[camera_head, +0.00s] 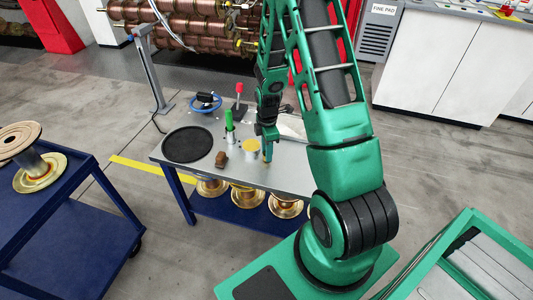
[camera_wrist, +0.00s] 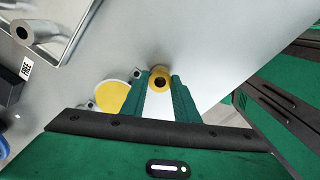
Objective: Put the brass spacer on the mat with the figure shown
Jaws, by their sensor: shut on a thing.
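The brass spacer is a short brass ring with a dark hole, seen end-on between the fingers in the wrist view (camera_wrist: 160,80). My gripper (camera_wrist: 160,88) is shut on it. In the head view my gripper (camera_head: 267,148) points down near the front right of the small grey table, with a bit of brass at its tips. Whether the spacer touches the table I cannot tell. A round black mat (camera_head: 187,145) lies at the table's left. I cannot make out a figure on it.
A red-topped post (camera_head: 239,97) and blue coil (camera_head: 206,102) are behind. A metal tray (camera_wrist: 68,42) holds a steel tube (camera_wrist: 30,31). Spools (camera_head: 247,197) sit below the tabletop.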

